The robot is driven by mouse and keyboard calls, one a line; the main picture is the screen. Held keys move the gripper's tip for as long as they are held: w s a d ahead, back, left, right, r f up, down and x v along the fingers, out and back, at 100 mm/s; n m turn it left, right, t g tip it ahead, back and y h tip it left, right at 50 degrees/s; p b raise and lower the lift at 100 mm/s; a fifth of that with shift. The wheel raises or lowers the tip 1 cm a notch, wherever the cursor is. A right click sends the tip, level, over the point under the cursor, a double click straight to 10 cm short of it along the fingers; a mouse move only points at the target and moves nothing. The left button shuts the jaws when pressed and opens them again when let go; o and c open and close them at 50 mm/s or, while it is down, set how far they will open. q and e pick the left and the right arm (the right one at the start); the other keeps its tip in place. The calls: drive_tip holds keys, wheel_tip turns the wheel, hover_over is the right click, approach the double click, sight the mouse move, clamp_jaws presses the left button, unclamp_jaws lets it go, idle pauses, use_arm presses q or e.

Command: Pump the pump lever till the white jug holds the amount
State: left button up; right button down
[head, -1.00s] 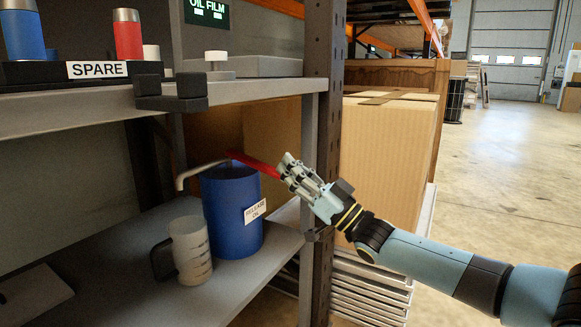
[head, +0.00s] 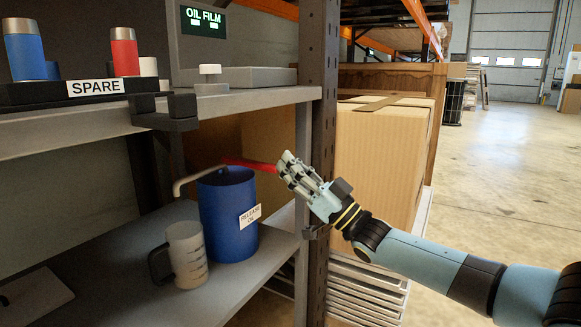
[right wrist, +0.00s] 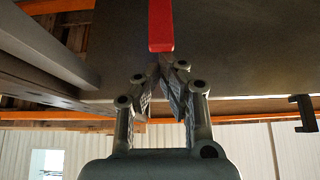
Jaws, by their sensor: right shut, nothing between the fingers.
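The white jug (head: 186,258), with a dark handle and level marks, stands on the lower shelf under the pump spout (head: 190,181). I cannot tell how much it holds. The blue drum (head: 228,218), labelled "RELEASE OIL", stands behind and right of it. The red pump lever (head: 250,165) runs right from the drum's top towards my right gripper (head: 285,166). In the right wrist view the lever (right wrist: 160,25) ends just beyond the fingertips (right wrist: 160,65). My right gripper is shut with nothing between its fingers; whether it touches the lever is unclear. My left gripper is out of view.
A dark shelf post (head: 318,150) stands close beside my right gripper. The upper shelf (head: 60,130) is above the drum, with a "SPARE" tray (head: 20,98) and an "OIL FILM" display (head: 204,20). A cardboard box (head: 380,160) stands behind my right arm.

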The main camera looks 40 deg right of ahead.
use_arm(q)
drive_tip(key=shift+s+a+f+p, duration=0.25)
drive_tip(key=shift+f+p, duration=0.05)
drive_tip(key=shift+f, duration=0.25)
use_arm(e)
drive_tip(key=f+v, duration=0.1)
drive_tip(key=v, duration=0.9)
drive_tip(key=shift+w+a, duration=0.15)
drive_tip(key=shift+w, duration=0.2)
idle(0.4)
use_arm(q)
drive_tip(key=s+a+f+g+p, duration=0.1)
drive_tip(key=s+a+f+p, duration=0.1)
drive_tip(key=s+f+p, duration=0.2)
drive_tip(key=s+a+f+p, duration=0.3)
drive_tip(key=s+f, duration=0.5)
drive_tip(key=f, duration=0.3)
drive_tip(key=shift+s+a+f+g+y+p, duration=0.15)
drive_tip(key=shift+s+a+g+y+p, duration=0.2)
drive_tip(key=shift+p, duration=0.45)
use_arm(e)
wheel_tip(320, 180, up, 9)
drive_tip(key=g+h, duration=0.1)
drive_tip(key=g, duration=0.1)
drive_tip(key=shift+g, duration=0.3)
drive_tip(key=shift+s+a+f, duration=0.1)
drive_tip(key=shift+f, duration=0.05)
